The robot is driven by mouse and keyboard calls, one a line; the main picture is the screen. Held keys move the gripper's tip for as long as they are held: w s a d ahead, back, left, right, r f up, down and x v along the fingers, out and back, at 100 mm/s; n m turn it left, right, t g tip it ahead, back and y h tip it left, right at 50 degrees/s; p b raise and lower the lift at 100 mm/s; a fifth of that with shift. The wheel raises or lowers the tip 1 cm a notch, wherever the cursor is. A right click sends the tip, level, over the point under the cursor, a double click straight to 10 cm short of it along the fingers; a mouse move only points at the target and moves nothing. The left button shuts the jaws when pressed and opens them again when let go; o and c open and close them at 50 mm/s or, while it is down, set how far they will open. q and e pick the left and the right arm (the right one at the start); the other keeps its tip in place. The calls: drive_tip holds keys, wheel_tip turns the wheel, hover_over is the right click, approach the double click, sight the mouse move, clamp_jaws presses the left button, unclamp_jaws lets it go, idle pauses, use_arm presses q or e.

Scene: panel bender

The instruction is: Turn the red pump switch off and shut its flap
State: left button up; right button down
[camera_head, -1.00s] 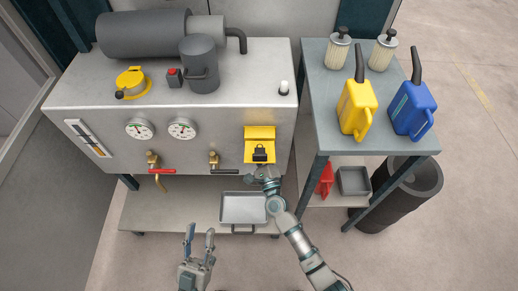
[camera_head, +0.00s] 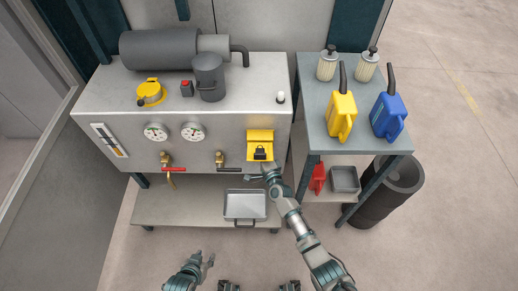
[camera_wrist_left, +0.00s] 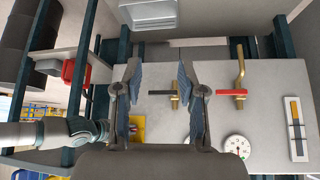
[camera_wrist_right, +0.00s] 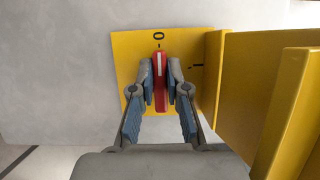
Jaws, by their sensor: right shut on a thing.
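The red pump switch (camera_wrist_right: 160,82) sits on a yellow plate (camera_wrist_right: 128,60) in the right wrist view. Its white line points up at the "0" mark. My right gripper (camera_wrist_right: 159,75) is shut on the switch, with a finger on each side. The yellow flap (camera_wrist_right: 268,95) stands open, out from the plate, at the right of that view. In the head view the yellow switch housing (camera_head: 260,137) is on the machine's front, and my right gripper (camera_head: 264,174) is at its lower edge, hiding the switch. My left gripper (camera_wrist_left: 157,98) is open and empty, low in the head view (camera_head: 204,262).
Two valves with a red handle (camera_head: 174,169) and a black handle (camera_head: 229,170) stick out left of the housing. A metal tray (camera_head: 245,205) lies on the low shelf. A side table (camera_head: 330,150) with yellow and blue cans stands close on the right.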

drive_tip(key=shift+s+a+f, duration=0.15)
drive_tip(key=shift+f, duration=0.25)
drive_tip(key=c, duration=1.2)
unclamp_jaws()
drive_tip(key=shift+o, duration=0.2)
drive_tip(key=shift+r, duration=0.1)
drive_tip(key=v, duration=1.1)
drive_tip(key=shift+s, duration=0.35)
